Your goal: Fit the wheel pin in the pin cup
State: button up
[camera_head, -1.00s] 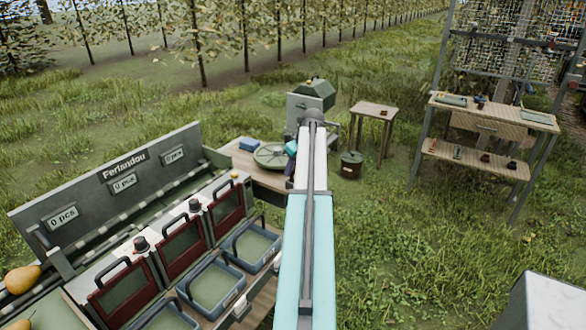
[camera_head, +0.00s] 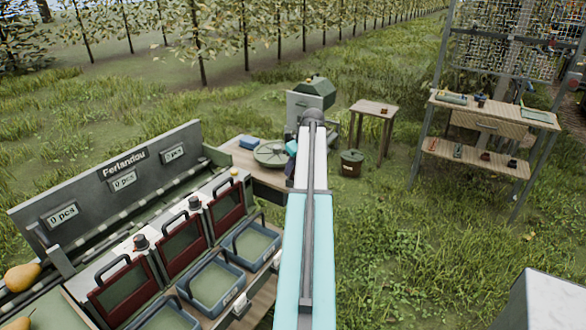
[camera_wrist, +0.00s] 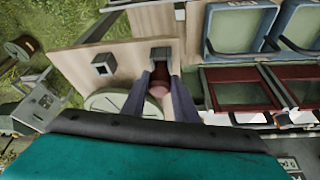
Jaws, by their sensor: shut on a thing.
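In the wrist view my gripper (camera_wrist: 160,80) is shut on a dark red, round pin (camera_wrist: 159,74) with a pinkish near end, taken to be the wheel pin. The pin's far end overlaps a grey square holder (camera_wrist: 160,54) on the wooden table. I cannot tell whether it is inside or just above it. I cannot tell which holder is the pin cup. A pale round wheel (camera_wrist: 121,103) lies below the cup, partly hidden by my gripper. The wheel also shows in the head view (camera_head: 271,154).
Blue crates (camera_head: 251,243) and dark red framed panels (camera_head: 182,249) line the bench on the left. A blue block (camera_head: 248,141) lies near the wheel. A small wooden stool (camera_head: 374,109) and a dark bucket (camera_head: 351,163) stand on the grass.

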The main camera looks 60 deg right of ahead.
jog(key=shift+f, duration=0.35)
dwell(0.3)
jog(key=o, duration=1.6)
jog(key=shift+o, duration=0.2)
jog(key=shift+r, duration=0.1)
jog(key=shift+r+p, duration=1.45)
jog(key=shift+r, duration=1.45)
jog(key=shift+r, duration=0.1)
